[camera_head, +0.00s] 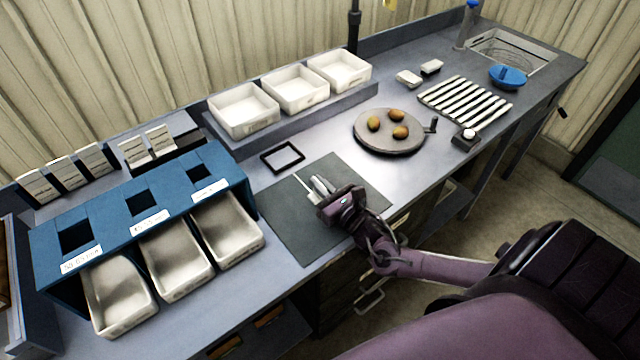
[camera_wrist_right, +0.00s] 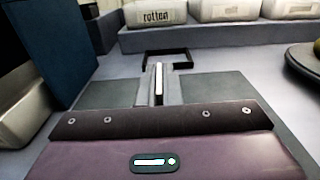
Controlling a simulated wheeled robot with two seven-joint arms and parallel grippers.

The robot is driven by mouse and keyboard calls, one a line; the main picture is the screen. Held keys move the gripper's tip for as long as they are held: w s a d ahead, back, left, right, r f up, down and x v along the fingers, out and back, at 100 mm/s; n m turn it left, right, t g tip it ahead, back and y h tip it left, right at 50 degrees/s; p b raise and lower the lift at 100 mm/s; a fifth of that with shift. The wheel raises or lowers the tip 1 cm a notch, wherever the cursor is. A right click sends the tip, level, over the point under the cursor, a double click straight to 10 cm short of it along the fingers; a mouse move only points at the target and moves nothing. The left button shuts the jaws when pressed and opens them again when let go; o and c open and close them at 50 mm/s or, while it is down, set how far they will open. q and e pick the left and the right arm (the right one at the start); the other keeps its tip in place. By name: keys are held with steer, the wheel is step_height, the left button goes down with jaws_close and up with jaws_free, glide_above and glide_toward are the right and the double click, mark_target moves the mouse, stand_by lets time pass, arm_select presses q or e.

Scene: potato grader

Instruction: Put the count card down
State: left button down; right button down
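The count card (camera_head: 305,187) is a thin white card, seen nearly edge-on in the right wrist view (camera_wrist_right: 158,82). My right gripper (camera_head: 316,189) is shut on it, with a finger on each side, above the dark mat (camera_head: 285,222). I cannot tell whether the card touches the mat. A flat black rectangular frame (camera_head: 283,156) lies on the bench just beyond the mat; it also shows ahead of the fingers in the right wrist view (camera_wrist_right: 181,54). My left gripper is not in view.
A blue box (camera_head: 118,222) with three metal trays stands on the left. Three white bins (camera_head: 245,110) stand on a raised shelf behind. A round turntable (camera_head: 389,146) with three potatoes is to the right, then a striped rack (camera_head: 463,105) and a sink (camera_head: 518,48).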

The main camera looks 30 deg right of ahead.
steer(key=shift+f, duration=0.15)
steer(key=c, duration=1.6)
jaws_free()
steer(key=shift+r, duration=0.2)
steer(key=shift+s+f, duration=0.1)
steer(key=shift+s, duration=0.2)
steer(key=s, duration=0.3)
steer(key=s+b, duration=0.1)
steer(key=s, duration=0.3)
steer(key=s+b, duration=0.1)
steer(key=s, duration=0.2)
steer(key=shift+s+d, duration=0.25)
steer(key=shift+d, duration=0.15)
steer(key=shift+s, duration=0.5)
